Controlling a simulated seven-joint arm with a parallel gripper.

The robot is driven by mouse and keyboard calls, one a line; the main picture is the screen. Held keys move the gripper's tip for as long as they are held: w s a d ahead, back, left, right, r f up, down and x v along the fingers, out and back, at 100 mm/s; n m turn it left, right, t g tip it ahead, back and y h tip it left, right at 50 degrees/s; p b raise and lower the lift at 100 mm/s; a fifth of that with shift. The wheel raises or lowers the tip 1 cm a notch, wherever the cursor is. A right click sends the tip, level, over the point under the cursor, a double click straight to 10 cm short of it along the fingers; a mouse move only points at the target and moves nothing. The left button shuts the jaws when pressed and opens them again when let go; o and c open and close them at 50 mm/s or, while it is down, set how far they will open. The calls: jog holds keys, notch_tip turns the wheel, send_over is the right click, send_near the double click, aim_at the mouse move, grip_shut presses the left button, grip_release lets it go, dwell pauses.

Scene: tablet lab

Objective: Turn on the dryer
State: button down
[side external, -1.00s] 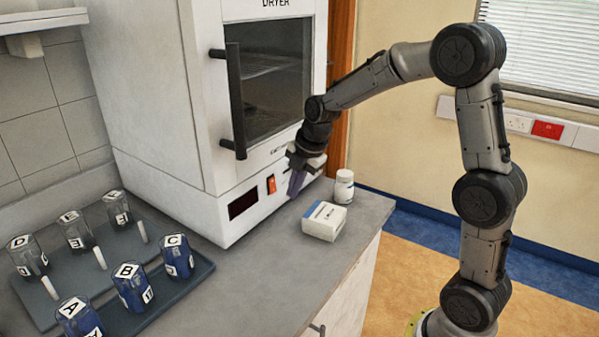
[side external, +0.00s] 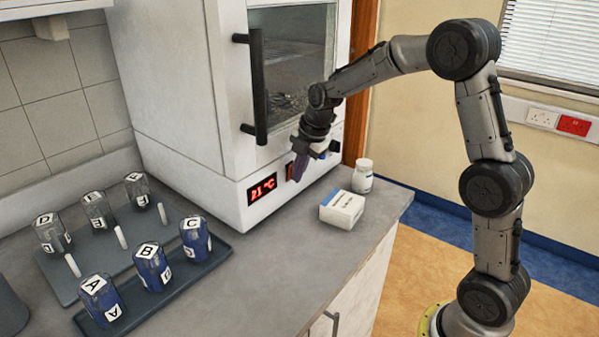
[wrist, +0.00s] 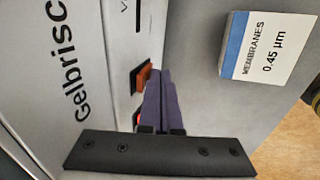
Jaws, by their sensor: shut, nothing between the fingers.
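The white dryer (side external: 180,110) stands on the bench with its door shut. Its display (side external: 262,191) is lit and reads 21 °C in red. The orange power switch (side external: 290,171) is right of the display and partly hidden by my gripper. My gripper (side external: 297,172) is shut and empty, its purple fingers pointing down at the dryer's front by the switch. In the wrist view the switch (wrist: 141,78) shows just beyond the fingertips (wrist: 160,72), very close to them; I cannot tell if they touch.
A box labelled membranes (side external: 342,209) and a white bottle (side external: 362,175) stand on the bench (side external: 260,275) right of my gripper. Trays (side external: 205,262) with lettered jars (side external: 152,266) and small white tubes are at the left. The front middle of the bench is clear.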

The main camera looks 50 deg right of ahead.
jog(key=shift+r, duration=0.15)
jog(key=shift+r, duration=0.7)
jog(key=s+r, duration=0.7)
jog(key=s, duration=0.2)
jog(key=shift+s+r, duration=0.25)
jog(key=shift+r, duration=0.15)
